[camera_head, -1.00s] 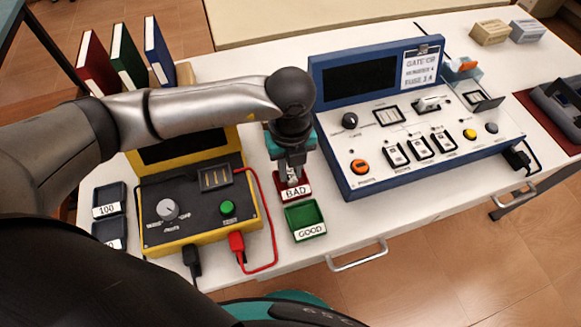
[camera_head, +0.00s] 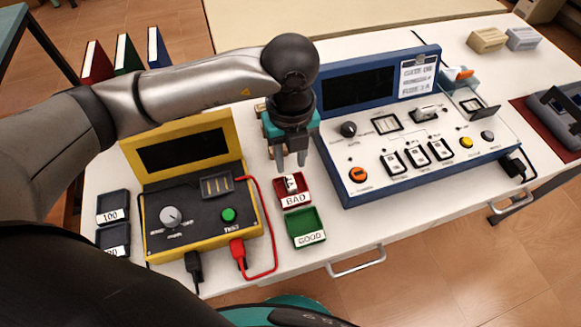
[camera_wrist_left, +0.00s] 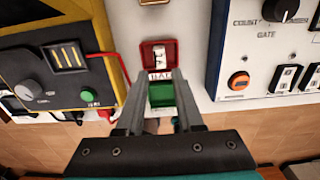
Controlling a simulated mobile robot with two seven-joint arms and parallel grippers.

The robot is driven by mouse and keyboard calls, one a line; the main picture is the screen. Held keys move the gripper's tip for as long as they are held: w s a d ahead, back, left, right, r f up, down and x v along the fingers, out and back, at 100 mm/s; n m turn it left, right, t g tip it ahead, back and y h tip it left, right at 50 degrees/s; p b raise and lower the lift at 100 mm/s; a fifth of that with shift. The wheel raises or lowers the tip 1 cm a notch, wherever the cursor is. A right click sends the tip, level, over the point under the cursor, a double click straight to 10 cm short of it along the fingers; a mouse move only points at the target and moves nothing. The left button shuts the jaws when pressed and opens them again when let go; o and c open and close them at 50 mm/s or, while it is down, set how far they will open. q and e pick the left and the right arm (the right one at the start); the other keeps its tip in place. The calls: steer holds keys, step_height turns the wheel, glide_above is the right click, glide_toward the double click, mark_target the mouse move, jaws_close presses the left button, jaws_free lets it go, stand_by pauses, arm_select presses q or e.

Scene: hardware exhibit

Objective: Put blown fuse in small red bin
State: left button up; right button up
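The small red bin (camera_head: 294,199), labelled BAD, stands on the white table between the yellow tester and the blue panel. A small whitish piece, which looks like the fuse (camera_head: 291,184), lies in the red bin; it also shows in the left wrist view (camera_wrist_left: 159,56). My left gripper (camera_head: 291,168) is just above the red bin, with its fingers apart and nothing between them. In the left wrist view the open fingers (camera_wrist_left: 152,90) point toward the bins. My right gripper does not show in any view.
The green bin (camera_head: 305,223), labelled GOOD, stands right in front of the red one. The yellow tester (camera_head: 190,240) is to the left and the blue panel (camera_head: 352,190) to the right. Two dark trays (camera_head: 112,205) lie at the left edge. A red cable (camera_head: 272,250) runs beside the bins.

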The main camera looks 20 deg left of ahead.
arm_select(q)
step_height(320, 180, up, 5)
steer(key=shift+p, duration=0.3)
stand_by(1.3)
